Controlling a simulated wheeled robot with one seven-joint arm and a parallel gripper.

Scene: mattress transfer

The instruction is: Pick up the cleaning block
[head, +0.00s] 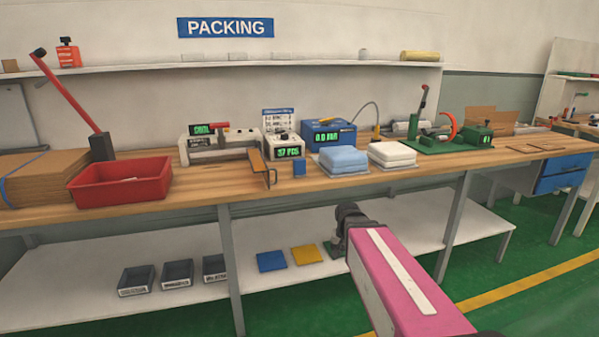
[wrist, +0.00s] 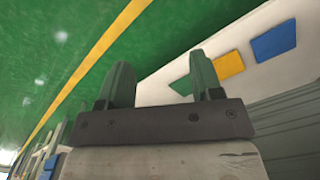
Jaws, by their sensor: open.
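A small blue block (head: 299,167), which looks like the cleaning block, stands on the wooden bench top (head: 225,193) near its front edge. It is between the orange-handled tool and the light blue pad stack. My gripper's two green fingers (wrist: 162,82) are apart and empty in the wrist view. They are over the floor and lower shelf, away from the block. The block is not visible in the wrist view. In the head view my pink arm reaches up from the lower right, its end below the bench front; the fingers cannot be made out there.
A light blue pad (head: 343,159) and a white pad (head: 391,153) lie right of the block. An orange-handled tool (head: 259,165) overhangs the bench edge to its left. A red bin (head: 120,184) stands further left. The lower shelf (head: 190,312) holds trays and coloured squares.

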